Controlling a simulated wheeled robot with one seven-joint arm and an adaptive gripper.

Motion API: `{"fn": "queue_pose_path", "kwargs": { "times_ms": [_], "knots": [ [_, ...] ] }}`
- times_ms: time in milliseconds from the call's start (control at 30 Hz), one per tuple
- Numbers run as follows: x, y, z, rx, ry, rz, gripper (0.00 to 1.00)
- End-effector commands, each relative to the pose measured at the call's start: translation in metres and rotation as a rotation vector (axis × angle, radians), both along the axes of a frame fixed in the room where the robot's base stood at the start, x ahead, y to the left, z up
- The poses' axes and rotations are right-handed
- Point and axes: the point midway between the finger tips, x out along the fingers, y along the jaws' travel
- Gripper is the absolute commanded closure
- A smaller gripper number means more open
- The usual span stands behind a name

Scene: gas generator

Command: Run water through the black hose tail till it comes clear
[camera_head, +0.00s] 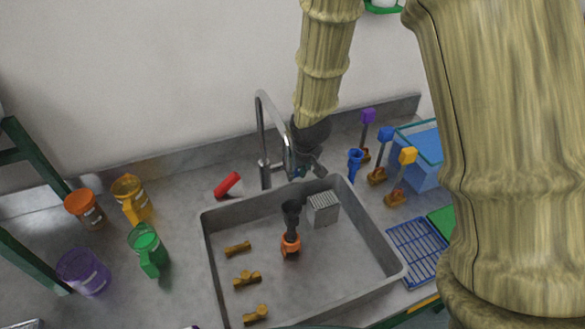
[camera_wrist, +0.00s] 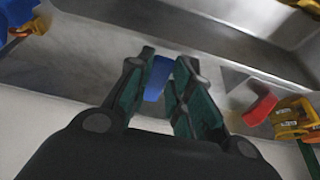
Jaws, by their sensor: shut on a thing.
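The black hose tail (camera_head: 292,212) stands in the grey sink (camera_head: 215,262), with an orange part (camera_head: 290,246) at its lower end. A chrome tap (camera_head: 261,125) arches over the back of the sink; I see no stream of water from it. My gripper (camera_head: 308,170) is beside the tap at the sink's back edge, above and behind the hose tail. In the wrist view my gripper (camera_wrist: 160,85) has its fingers on either side of a small blue piece (camera_wrist: 158,76) and is shut on it. Whether that piece belongs to the tap is hidden.
Several brass fittings (camera_head: 246,278) and a grey ribbed block (camera_head: 323,210) lie in the sink. Orange, yellow, green and purple (camera_head: 84,272) containers stand left; colored-top stands (camera_head: 400,175), a blue rack (camera_head: 418,250) and a blue tank (camera_head: 420,160) are right.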

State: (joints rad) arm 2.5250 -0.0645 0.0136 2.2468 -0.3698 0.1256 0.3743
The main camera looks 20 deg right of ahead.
Motion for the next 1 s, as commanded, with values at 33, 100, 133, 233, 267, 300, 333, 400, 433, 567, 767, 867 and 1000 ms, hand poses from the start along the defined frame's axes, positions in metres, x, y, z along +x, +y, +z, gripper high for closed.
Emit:
{"fn": "queue_pose_path", "kwargs": {
  "times_ms": [33, 100, 133, 233, 267, 300, 333, 400, 433, 567, 767, 867, 1000],
  "knots": [
    [-0.002, -0.001, -0.001, -0.001, 0.004, -0.004, 1.00],
    [-0.002, 0.000, -0.001, 0.000, 0.004, -0.005, 1.00],
    [-0.002, 0.000, -0.001, 0.000, 0.004, -0.005, 1.00],
    [-0.002, 0.000, -0.001, 0.000, 0.004, -0.005, 1.00],
    [-0.002, 0.000, -0.001, 0.000, 0.004, -0.005, 1.00],
    [-0.002, 0.000, -0.001, 0.000, 0.004, -0.005, 1.00],
    [-0.002, 0.000, -0.001, -0.001, 0.004, -0.004, 1.00],
    [-0.001, 0.000, -0.001, -0.001, 0.004, -0.004, 0.68],
    [-0.001, 0.000, -0.001, 0.000, 0.004, -0.004, 0.62],
    [-0.001, 0.001, -0.001, 0.000, 0.003, -0.003, 0.57],
    [0.000, 0.001, 0.000, 0.001, 0.001, -0.002, 0.57],
    [-0.001, 0.001, 0.002, 0.001, 0.001, -0.002, 0.57],
    [-0.004, 0.001, 0.013, 0.001, -0.002, -0.002, 0.57]
  ]
}}
